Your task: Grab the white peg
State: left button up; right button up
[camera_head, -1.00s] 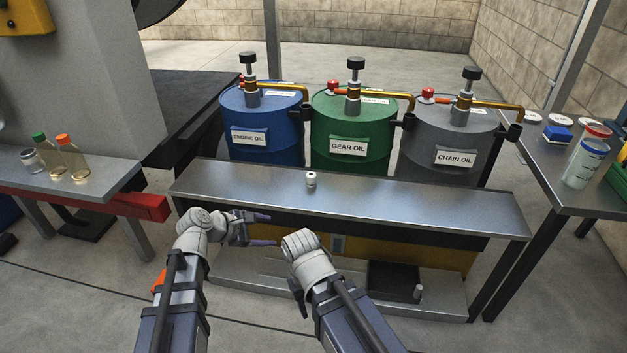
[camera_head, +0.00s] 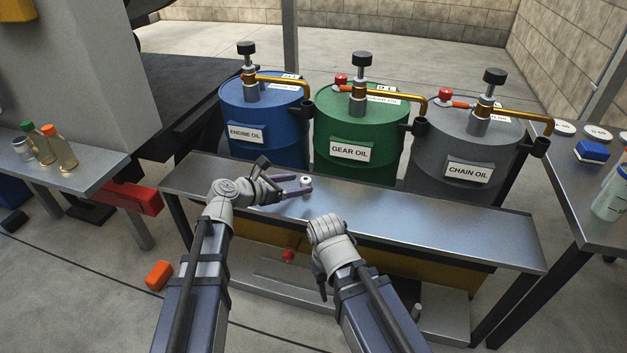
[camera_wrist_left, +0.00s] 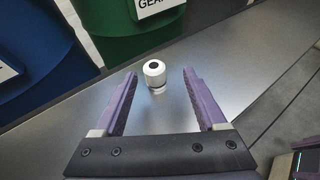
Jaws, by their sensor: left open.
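The white peg (camera_head: 305,180) is a small, short cylinder with a dark hole in its top. It stands upright on the metal bench (camera_head: 420,226) in front of the green drum. My left gripper (camera_head: 302,185) is open and empty, with its purple fingers reaching over the bench to the peg. In the left wrist view the peg (camera_wrist_left: 154,76) shows between the two fingertips (camera_wrist_left: 160,74), closer to the left one.
Blue (camera_head: 262,125), green (camera_head: 355,130) and grey (camera_head: 462,150) oil drums with pumps stand behind the bench. A right table (camera_head: 575,195) holds containers. The bench right of the peg is clear.

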aim_at(313, 185)
pick_arm(q)
jog(key=shift+b+x, duration=0.45)
jog(key=shift+x, duration=0.5)
jog(key=shift+w+d+f, duration=0.2)
jog(key=shift+w+d, duration=0.05)
jog(key=x, duration=0.1)
jog(key=b+x, duration=0.2)
jog(key=x, duration=0.1)
jog(key=shift+w+a+f, duration=0.1)
jog(key=shift+w+a, duration=0.15)
jog(key=shift+w, duration=0.15)
jog(key=shift+w+d+f, duration=0.1)
jog(key=shift+w+d, duration=0.15)
jog(key=shift+d, duration=0.15)
grip_shut()
